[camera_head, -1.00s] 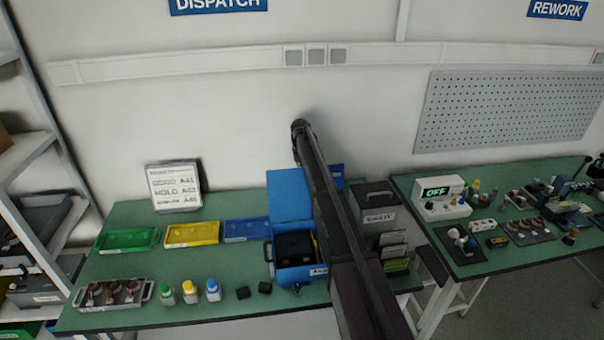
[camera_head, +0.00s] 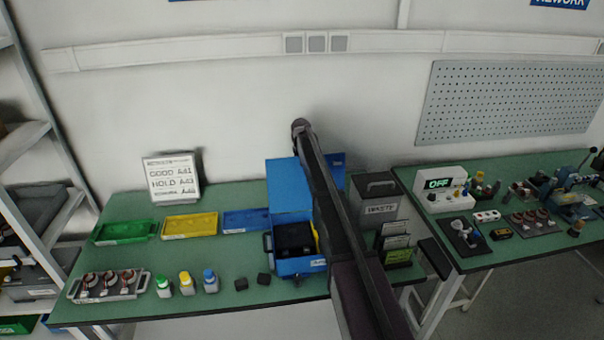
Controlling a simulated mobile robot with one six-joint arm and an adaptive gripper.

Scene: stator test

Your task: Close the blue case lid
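The blue case (camera_head: 300,266) stands on the left green bench, with black foam or a dark block inside it. Its blue lid (camera_head: 287,186) stands open, upright at the back of the case. My arm reaches up across the right part of the case and lid and hides some of both. A blue piece shows to the right of my arm, and I cannot tell whether it is part of the lid. My gripper is not visible; only arm links show, their far end in front of the wall above the lid.
Green (camera_head: 124,232), yellow (camera_head: 190,225) and blue (camera_head: 246,221) trays lie left of the case. Several bottles, two small black blocks and a grey tray of stators (camera_head: 110,286) are in front. A grey waste box (camera_head: 378,200) stands to the right. A second bench (camera_head: 470,255) is farther right.

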